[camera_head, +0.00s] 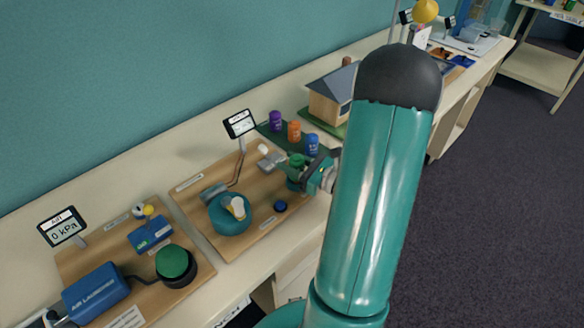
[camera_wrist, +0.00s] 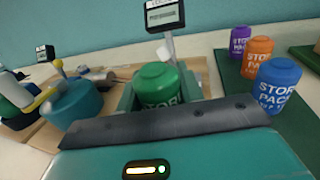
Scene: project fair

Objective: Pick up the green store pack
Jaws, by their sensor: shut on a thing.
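The green store pack (camera_wrist: 158,84) is a small cylinder with white lettering, upright in the wrist view between my gripper's (camera_wrist: 160,100) jaws. My gripper is shut on it, and its housing hides the pack's lower part. In the head view the green pack (camera_head: 297,161) shows at the end of my gripper (camera_head: 300,174), over the right part of a wooden board. Whether it touches the board or a holder beneath cannot be told.
Purple (camera_head: 275,121), orange (camera_head: 294,131) and blue (camera_head: 312,144) store packs stand on a dark green mat behind. A teal round device (camera_head: 230,214) and a display on a post (camera_head: 239,124) are near. A model house (camera_head: 330,92) stands beyond the packs.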

